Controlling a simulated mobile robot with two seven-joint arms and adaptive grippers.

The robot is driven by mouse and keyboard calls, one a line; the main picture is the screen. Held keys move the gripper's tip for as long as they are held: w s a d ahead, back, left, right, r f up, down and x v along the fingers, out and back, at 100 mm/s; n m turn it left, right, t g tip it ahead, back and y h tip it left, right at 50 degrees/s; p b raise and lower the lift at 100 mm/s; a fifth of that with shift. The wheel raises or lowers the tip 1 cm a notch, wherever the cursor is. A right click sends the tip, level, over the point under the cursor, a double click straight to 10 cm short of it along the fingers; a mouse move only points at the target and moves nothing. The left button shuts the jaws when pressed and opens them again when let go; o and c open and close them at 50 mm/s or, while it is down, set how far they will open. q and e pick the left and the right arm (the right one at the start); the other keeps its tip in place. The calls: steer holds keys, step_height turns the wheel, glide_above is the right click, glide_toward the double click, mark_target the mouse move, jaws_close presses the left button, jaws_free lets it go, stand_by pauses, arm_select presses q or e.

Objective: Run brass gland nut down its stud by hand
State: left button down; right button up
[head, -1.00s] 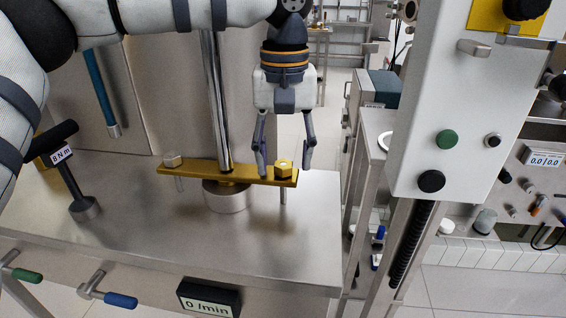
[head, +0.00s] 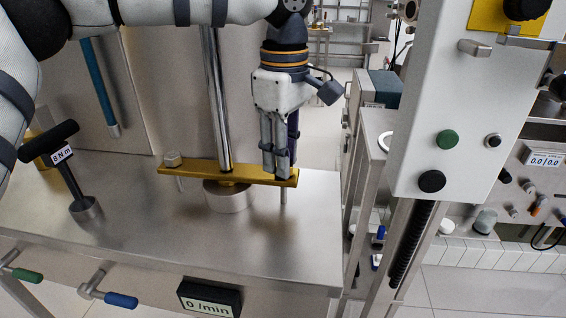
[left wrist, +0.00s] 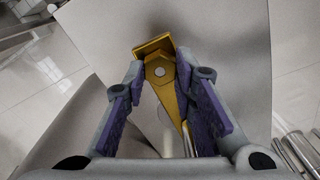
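A brass hex nut (left wrist: 160,70) sits around a pale stud end near one end of the brass gland bar (head: 212,173). In the head view this nut is hidden behind my fingers at the bar's right end. My left gripper (head: 281,172) points down over it. In the left wrist view, the two purple-padded fingertips (left wrist: 161,66) stand close in on opposite sides of the nut and seem to touch it. A second, paler nut (head: 173,160) is on the bar's left end. The bar surrounds the upright steel shaft (head: 216,105). My right gripper is not in view.
A black-handled tool marked 8 Nm (head: 66,172) stands at the left of the steel bench top (head: 130,228). Green (head: 27,276) and blue (head: 120,300) handles jut from the bench front, beside a 0 /min display (head: 209,300). A white control panel (head: 437,100) stands at right.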

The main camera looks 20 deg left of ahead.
arm_select(q)
steer(key=shift+w+r+m, duration=0.1)
steer(key=shift+w+m, duration=0.05)
steer(key=shift+m, duration=1.45)
steer(key=shift+m, duration=1)
steer(key=shift+d+r+m, duration=0.1)
steer(key=shift+m, duration=0.5)
steer(key=shift+m, duration=1.1)
steer(key=c, duration=1.5)
jaws_free()
steer(key=shift+o, duration=1.3)
